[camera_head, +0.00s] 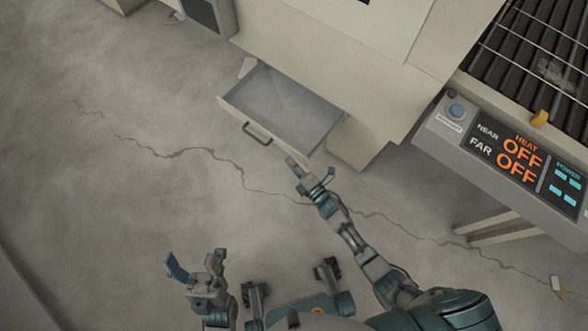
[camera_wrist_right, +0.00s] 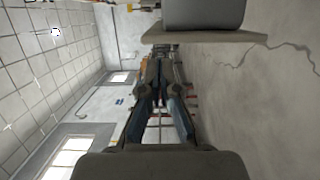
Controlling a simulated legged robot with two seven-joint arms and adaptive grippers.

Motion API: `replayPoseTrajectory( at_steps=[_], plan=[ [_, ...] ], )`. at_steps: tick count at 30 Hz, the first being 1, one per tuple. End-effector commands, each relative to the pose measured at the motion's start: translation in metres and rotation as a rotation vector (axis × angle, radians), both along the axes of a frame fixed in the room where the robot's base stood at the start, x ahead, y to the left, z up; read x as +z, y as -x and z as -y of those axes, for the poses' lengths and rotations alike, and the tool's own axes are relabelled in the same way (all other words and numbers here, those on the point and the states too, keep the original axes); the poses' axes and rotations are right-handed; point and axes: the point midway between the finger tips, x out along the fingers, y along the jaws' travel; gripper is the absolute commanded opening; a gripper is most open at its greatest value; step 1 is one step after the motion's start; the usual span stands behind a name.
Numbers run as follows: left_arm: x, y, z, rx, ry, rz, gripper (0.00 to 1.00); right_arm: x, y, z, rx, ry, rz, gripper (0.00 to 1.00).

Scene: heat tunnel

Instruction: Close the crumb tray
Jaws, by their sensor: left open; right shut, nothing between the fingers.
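The crumb tray (camera_head: 278,106) is a pale drawer pulled out from the cream machine (camera_head: 345,60), with a dark handle (camera_head: 257,134) on its front. My right gripper (camera_head: 292,163) is shut and empty, close to the right end of the tray's front. I cannot tell if it touches the tray. In the right wrist view its fingers (camera_wrist_right: 159,95) are together with nothing between them. My left gripper (camera_head: 190,272) is open and empty, low over the floor and well away from the tray.
A control panel (camera_head: 515,155) with a blue button and orange OFF readouts stands at the right, below a dark conveyor grille (camera_head: 540,50). Pale legs (camera_head: 500,228) stand under it. The cracked concrete floor (camera_head: 120,190) left of the tray is clear.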

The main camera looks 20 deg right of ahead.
Motion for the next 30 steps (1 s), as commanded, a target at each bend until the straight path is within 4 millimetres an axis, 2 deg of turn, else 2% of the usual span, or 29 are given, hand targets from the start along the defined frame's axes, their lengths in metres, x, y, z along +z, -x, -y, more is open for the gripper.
replayPoseTrajectory(
  at_steps=[6, 20, 23, 26, 30],
  plan=[
    [-0.003, -0.006, 0.001, 0.000, -0.002, 0.000, 0.70, 0.000, -0.012, 0.016, 0.001, -0.002, 0.000, 0.00],
    [-0.005, -0.007, 0.002, 0.000, -0.003, -0.002, 0.70, 0.001, -0.016, 0.022, 0.001, -0.002, 0.001, 0.00],
    [-0.011, -0.009, 0.002, -0.001, -0.005, -0.013, 0.70, -0.002, -0.026, 0.036, 0.001, 0.002, 0.000, 0.00],
    [-0.019, -0.014, 0.002, -0.002, -0.008, -0.026, 0.70, -0.004, -0.042, 0.060, 0.000, 0.004, -0.002, 0.00],
    [-0.017, -0.026, 0.002, 0.004, -0.006, 0.007, 0.70, -0.007, -0.067, 0.094, 0.000, 0.004, -0.004, 0.00]
  ],
)
